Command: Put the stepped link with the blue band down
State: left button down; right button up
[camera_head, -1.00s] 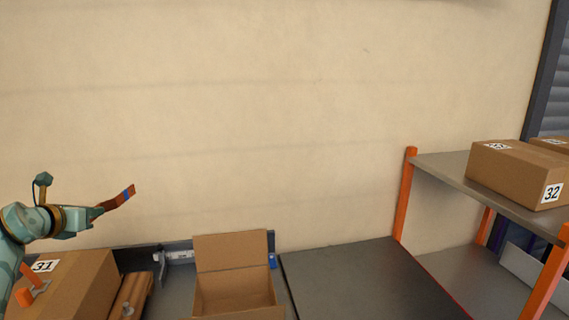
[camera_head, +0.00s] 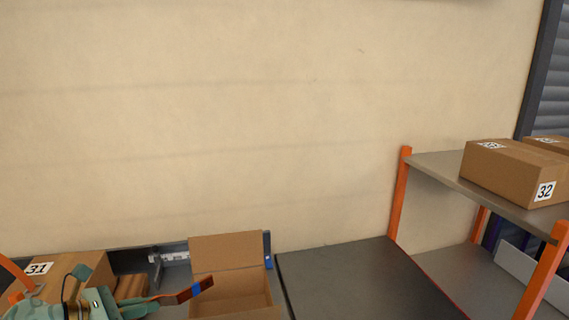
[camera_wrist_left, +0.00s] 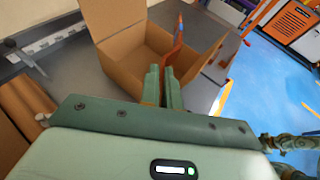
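The stepped link (camera_head: 183,295) is a thin, copper-coloured strip with a blue band near its far end. My left gripper (camera_head: 152,302) is shut on its near end. In the wrist view the link (camera_wrist_left: 178,45) sticks out ahead of the closed fingers (camera_wrist_left: 163,88), its banded end pointing away. The link's far end overlaps the left side of an open cardboard box (camera_head: 228,250) in the head view. In the wrist view the link shows against the box's opening and right flap (camera_wrist_left: 122,28). I cannot tell its height above the box. My right gripper is not in view.
A closed box marked 31 (camera_head: 75,268) and a brown block (camera_head: 131,286) stand left of the open box. A dark flat surface (camera_head: 365,280) to its right is clear. An orange-posted shelf (camera_head: 440,165) at the right carries box 32 (camera_head: 510,170).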

pick_arm(q)
jog(key=s+d+r+m+g+h, duration=0.1)
jog(key=s+d+r, duration=0.3)
jog(key=s+d, duration=0.3)
jog(key=s, duration=0.4)
jog(key=shift+d+r+m+h, duration=0.2)
jog(key=shift+d+m+h, duration=0.1)
jog(key=shift+m, duration=0.1)
jog(key=shift+w+a+g, duration=0.1)
jog(key=shift+g, duration=0.2)
